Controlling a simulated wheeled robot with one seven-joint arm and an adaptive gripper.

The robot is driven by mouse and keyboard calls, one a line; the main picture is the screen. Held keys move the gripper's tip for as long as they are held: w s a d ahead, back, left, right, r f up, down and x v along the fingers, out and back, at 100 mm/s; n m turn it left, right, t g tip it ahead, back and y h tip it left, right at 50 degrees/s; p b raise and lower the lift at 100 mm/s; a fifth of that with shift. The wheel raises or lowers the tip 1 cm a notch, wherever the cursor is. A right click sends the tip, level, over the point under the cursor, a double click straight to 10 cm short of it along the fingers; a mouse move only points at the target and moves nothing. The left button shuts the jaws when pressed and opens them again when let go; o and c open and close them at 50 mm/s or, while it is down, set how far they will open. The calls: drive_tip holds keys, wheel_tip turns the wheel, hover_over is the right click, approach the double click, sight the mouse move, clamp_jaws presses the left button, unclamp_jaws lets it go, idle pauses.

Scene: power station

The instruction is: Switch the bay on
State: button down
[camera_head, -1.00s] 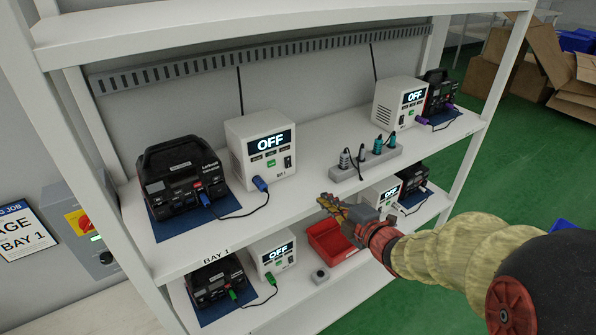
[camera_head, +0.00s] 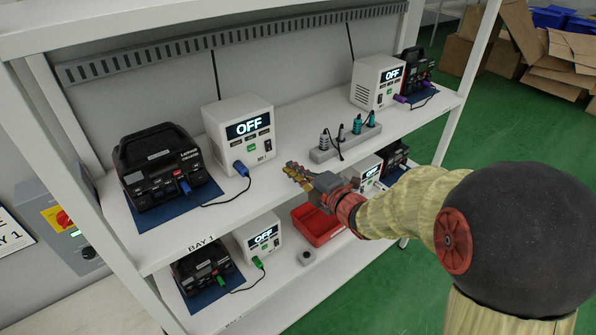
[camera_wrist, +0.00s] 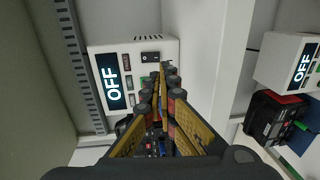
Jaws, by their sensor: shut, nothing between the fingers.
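A white box (camera_head: 217,122) with a lit "OFF" display (camera_head: 248,127) stands on the upper shelf, marked "BAY 1" at the shelf edge. A dark rocker switch (camera_head: 267,146) is on the right of its front. In the wrist view the same box (camera_wrist: 134,46) fills the upper left, with its black rocker switch (camera_wrist: 150,57) just above my fingertips. My gripper (camera_head: 291,170) is shut and empty, in front and to the right of the box. The fingertips (camera_wrist: 163,72) look apart from the switch, but the exact gap is unclear.
A black power station (camera_head: 160,165) on a blue mat is cabled to the box by a blue plug (camera_head: 241,169). A socket strip (camera_head: 345,143) with plugs lies right of it. Other "OFF" boxes stand at the upper right (camera_head: 366,82) and on the lower shelf (camera_head: 257,232).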

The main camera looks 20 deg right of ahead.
sight(268, 151)
drive_tip(key=x, duration=0.9)
drive_tip(key=shift+w, duration=0.2)
drive_tip(key=shift+f, duration=0.2)
